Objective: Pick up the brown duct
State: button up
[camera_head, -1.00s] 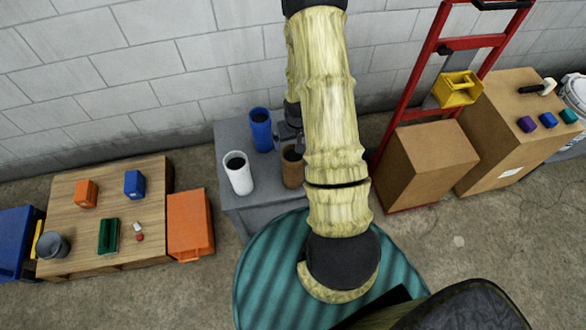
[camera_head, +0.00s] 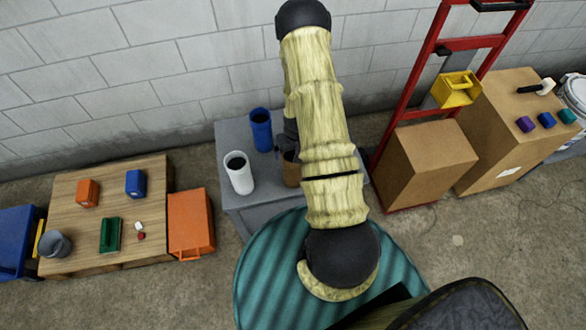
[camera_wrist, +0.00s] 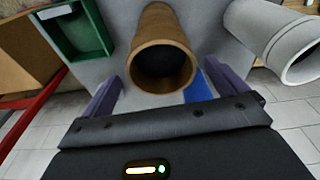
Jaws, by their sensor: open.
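The brown duct (camera_head: 290,174) stands on the grey table (camera_head: 236,200), partly hidden behind my arm in the head view. In the wrist view the brown duct (camera_wrist: 160,28) is an open tube with its round mouth toward the camera. My gripper (camera_wrist: 163,86) is open, with one purple finger on each side of the duct's mouth. I cannot tell whether either finger touches it. In the head view my gripper (camera_head: 287,142) is mostly hidden by the arm.
A white duct (camera_head: 239,173) and a blue duct (camera_head: 261,130) stand to the left on the same table. A green bin (camera_wrist: 75,28) is close by in the wrist view. A red hand truck (camera_head: 400,115) with a cardboard box (camera_head: 430,160) stands to the right.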

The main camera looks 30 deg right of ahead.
aim_at(291, 172)
jog(key=shift+w+f+p, duration=0.2)
jog(key=shift+f+p, duration=0.35)
jog(key=shift+f, duration=1.6)
jog(key=c, duration=1.6)
